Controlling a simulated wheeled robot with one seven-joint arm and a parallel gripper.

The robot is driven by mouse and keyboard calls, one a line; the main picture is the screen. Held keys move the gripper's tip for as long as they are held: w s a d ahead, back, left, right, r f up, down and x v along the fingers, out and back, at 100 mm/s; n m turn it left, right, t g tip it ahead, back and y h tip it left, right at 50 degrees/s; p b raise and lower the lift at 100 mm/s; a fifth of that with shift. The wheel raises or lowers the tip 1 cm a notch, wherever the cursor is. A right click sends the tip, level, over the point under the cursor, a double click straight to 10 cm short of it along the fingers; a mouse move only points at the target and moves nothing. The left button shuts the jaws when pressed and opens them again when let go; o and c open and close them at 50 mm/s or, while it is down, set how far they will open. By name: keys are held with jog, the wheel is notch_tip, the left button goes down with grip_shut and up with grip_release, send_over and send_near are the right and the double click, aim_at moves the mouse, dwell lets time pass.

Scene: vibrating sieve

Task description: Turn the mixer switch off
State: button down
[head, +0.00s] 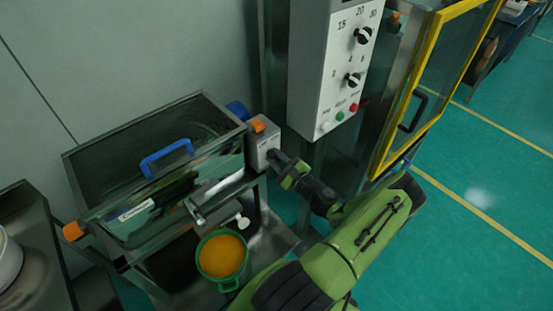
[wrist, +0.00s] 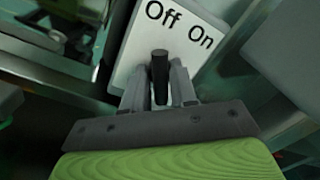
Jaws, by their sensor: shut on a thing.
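The mixer switch is a black lever (wrist: 160,68) on a pale panel (wrist: 140,52) marked "Off" and "On". In the head view this panel belongs to a small grey box (head: 262,141) at the right end of the sieve. My gripper (wrist: 159,86) has its two grey fingers on either side of the lever and is shut on it. In the head view my gripper (head: 277,162) reaches the box's front from the right and hides the lever. I cannot tell which marking the lever leans toward.
The sieve (head: 70,170) has a glass lid with a blue handle (head: 166,156). A green bucket of orange material (head: 222,256) stands below it. A control panel (head: 312,70) with knobs and a yellow-framed door (head: 408,85) stand behind my arm. Open green floor lies right.

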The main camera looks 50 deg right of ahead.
jog(key=shift+n, duration=0.3)
jog(key=c, duration=0.9)
grip_release()
jog(key=v, duration=1.5)
jog(key=shift+s, duration=0.35)
jog(key=shift+f, duration=0.1)
